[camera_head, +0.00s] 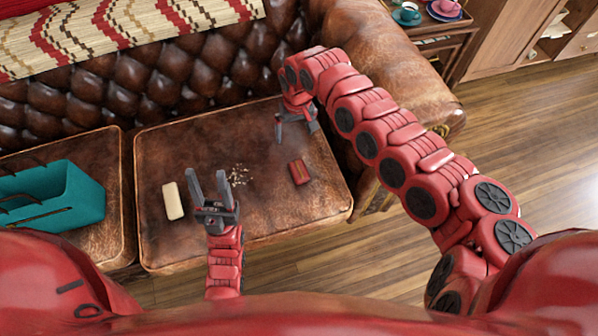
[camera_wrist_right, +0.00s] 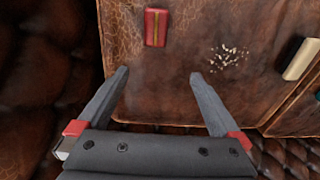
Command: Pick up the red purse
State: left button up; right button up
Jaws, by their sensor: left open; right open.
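The red purse (camera_head: 299,172) lies on the right seat cushion of the brown leather sofa, a small flat thing with a yellowish stripe. It also shows in the right wrist view (camera_wrist_right: 155,27), beyond the fingertips. My right gripper (camera_head: 296,133) is open and empty, above the cushion on the backrest side of the purse and apart from it. Its two spread fingers show in the right wrist view (camera_wrist_right: 162,78). My left gripper (camera_head: 208,178) is open and empty, near the front of the cushion, left of the purse, with its fingers pointing toward the backrest.
A cream block-like object (camera_head: 172,201) and scattered pale crumbs (camera_head: 239,175) lie on the same cushion (camera_head: 270,215). A teal bag (camera_head: 60,195) sits on the left cushion. The tufted backrest (camera_head: 130,80) and right armrest (camera_head: 415,75) bound the seat. A side table with cups stands beyond.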

jog(key=s+d+f, duration=0.1)
jog(key=b, duration=0.2)
send_over(299, 170)
jog(key=shift+h, duration=0.3)
jog(key=f, duration=1.1)
jog(key=shift+w+f, duration=0.2)
jog(key=shift+w, duration=0.1)
jog(key=f, duration=0.1)
jog(key=f+b, duration=0.1)
jog(key=f, duration=0.3)
jog(key=shift+s, duration=0.3)
jog(key=shift+c, duration=0.9)
jog(key=c, duration=1.3)
